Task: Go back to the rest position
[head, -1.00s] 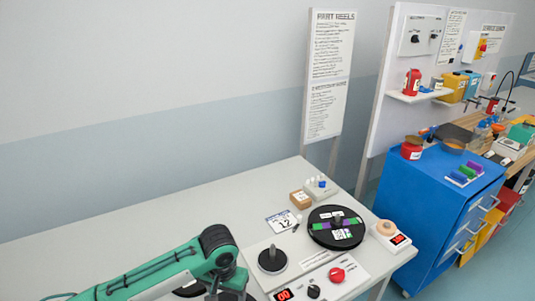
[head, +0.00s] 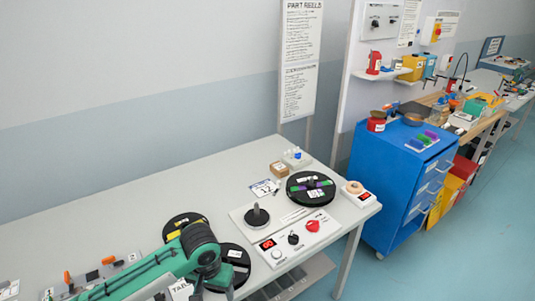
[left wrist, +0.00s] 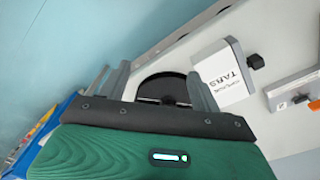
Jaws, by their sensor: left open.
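My left arm, green with a black wrist, comes in from the lower left of the head view. Its left gripper (head: 208,288) points down over the near part of the white table (head: 110,228), close to a black reel (head: 236,258). In the left wrist view the two grey fingers of the gripper (left wrist: 152,80) stand apart with nothing held between them. A black reel (left wrist: 165,86) shows beyond the fingers; I cannot tell the gap to it. My right gripper is in neither view.
Another black reel (head: 184,222) lies behind my arm. A rewind unit (head: 286,232) with a red knob, a reel with green and purple parts (head: 311,187) and a small scale (head: 358,192) stand to the right. A white TABS box (left wrist: 223,72) is near the gripper. A blue cabinet (head: 385,180) stands beyond.

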